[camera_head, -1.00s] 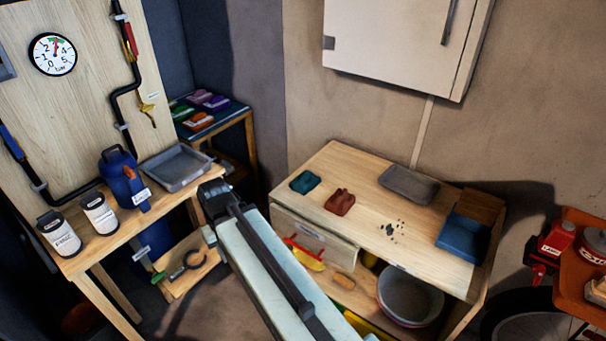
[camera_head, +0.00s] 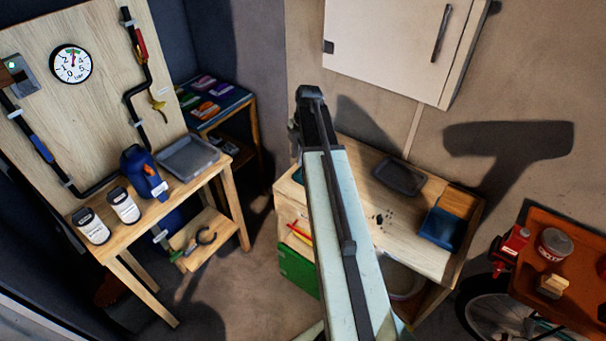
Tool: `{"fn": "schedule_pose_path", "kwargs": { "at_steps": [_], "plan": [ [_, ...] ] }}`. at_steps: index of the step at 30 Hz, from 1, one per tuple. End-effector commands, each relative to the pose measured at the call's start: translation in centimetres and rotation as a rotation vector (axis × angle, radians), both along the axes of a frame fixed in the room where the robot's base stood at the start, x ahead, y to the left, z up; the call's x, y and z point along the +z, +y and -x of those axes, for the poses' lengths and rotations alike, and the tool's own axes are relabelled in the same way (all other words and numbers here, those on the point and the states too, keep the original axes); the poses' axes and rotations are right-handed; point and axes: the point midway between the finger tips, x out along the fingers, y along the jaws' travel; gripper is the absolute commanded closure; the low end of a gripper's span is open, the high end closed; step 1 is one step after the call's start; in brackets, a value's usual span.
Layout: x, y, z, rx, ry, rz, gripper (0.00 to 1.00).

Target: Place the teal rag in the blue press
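A small part of the teal rag (camera_head: 298,176) shows at the left end of the wooden bench (camera_head: 405,219), beside my arm, which hides the rest. The blue press (camera_head: 442,229) appears to be the blue item with a wooden back at the bench's right end; I see no rag in it. My arm rises across the middle of the view. Its end, my gripper (camera_head: 309,96), is raised above the bench, away from the rag and the press. Its fingers cannot be made out, so I cannot tell whether it is open or shut.
A grey tray (camera_head: 399,177) and dark crumbs (camera_head: 381,218) lie on the bench. A white cabinet (camera_head: 392,45) hangs above. At left, a table holds a blue jug (camera_head: 143,173), white containers and a grey tray (camera_head: 188,157). A red cart (camera_head: 560,285) stands at right.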

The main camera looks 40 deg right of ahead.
Motion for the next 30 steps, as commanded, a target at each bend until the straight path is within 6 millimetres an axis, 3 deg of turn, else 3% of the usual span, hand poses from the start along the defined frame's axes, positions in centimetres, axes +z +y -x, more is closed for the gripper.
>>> {"fn": "schedule_pose_path", "kwargs": {
  "at_steps": [1, 3, 7, 11, 18, 23, 30],
  "plan": [
    [0.0, -2.4, -0.2, 0.084, -0.015, 0.002, 0.73],
    [0.1, -4.4, 0.0, 0.191, -0.034, 0.007, 0.73],
    [0.1, -6.1, 0.4, 0.295, -0.055, 0.011, 0.73],
    [-0.1, -6.2, 0.5, 0.313, -0.058, 0.013, 0.73],
    [-2.8, -5.9, 0.2, 0.312, -0.056, 0.013, 0.73],
    [-2.9, -5.7, 0.2, 0.311, -0.056, 0.013, 0.73],
    [-6.7, -4.8, -0.3, 0.310, -0.056, 0.013, 0.73]
  ]
}}
